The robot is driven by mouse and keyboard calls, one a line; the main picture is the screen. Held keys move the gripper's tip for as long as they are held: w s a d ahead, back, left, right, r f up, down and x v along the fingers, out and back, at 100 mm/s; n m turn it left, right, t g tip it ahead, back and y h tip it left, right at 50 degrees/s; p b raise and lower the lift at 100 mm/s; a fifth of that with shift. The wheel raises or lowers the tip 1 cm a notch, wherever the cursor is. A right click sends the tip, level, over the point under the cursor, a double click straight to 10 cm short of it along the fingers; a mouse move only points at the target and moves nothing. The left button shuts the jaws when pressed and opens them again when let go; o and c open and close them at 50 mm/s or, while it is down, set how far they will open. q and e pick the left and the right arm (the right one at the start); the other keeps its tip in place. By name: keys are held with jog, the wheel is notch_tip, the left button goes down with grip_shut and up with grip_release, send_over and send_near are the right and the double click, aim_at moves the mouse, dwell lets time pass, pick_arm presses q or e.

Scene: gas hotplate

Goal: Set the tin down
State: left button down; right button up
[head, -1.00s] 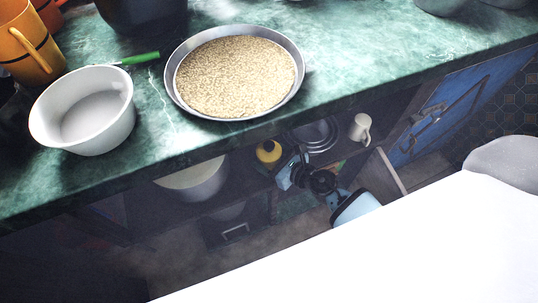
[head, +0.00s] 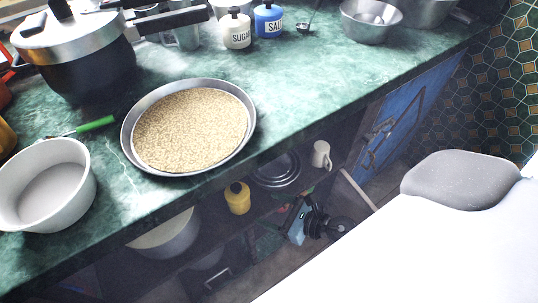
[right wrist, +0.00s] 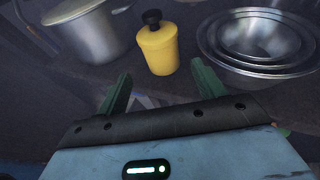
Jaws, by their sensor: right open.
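The yellow tin (head: 238,198) with a black knob on its lid stands upright on the shelf under the counter. It also shows in the right wrist view (right wrist: 158,50), just beyond the fingertips and in line with the space between them. My right gripper (right wrist: 163,88) is open and empty, its two green fingers apart and clear of the tin. In the head view my right gripper's light blue body (head: 298,222) is to the right of the tin, with a gap between. My left gripper is in neither view.
Nested metal bowls (right wrist: 258,40) stand right of the tin, and a large pot (right wrist: 90,30) stands to its left. A white mug (head: 321,155) is further right on the shelf. The green counter (head: 300,75) overhangs the shelf and holds a pan of grain (head: 190,125).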

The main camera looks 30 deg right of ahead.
jog(key=shift+s, duration=0.1)
jog(key=s+f+n+g+h, duration=0.2)
jog(key=s+f+n+g, duration=0.1)
jog(key=s+n, duration=1.2)
jog(key=s+a+f+n+g+h, duration=0.1)
jog(key=s+f+n+g+h, duration=0.1)
jog(key=s+n, duration=1.4)
jog(key=shift+s+f+n+g+h, duration=0.25)
jog(key=shift+f+n+g+h, duration=0.15)
jog(key=shift+f+n+g, duration=0.3)
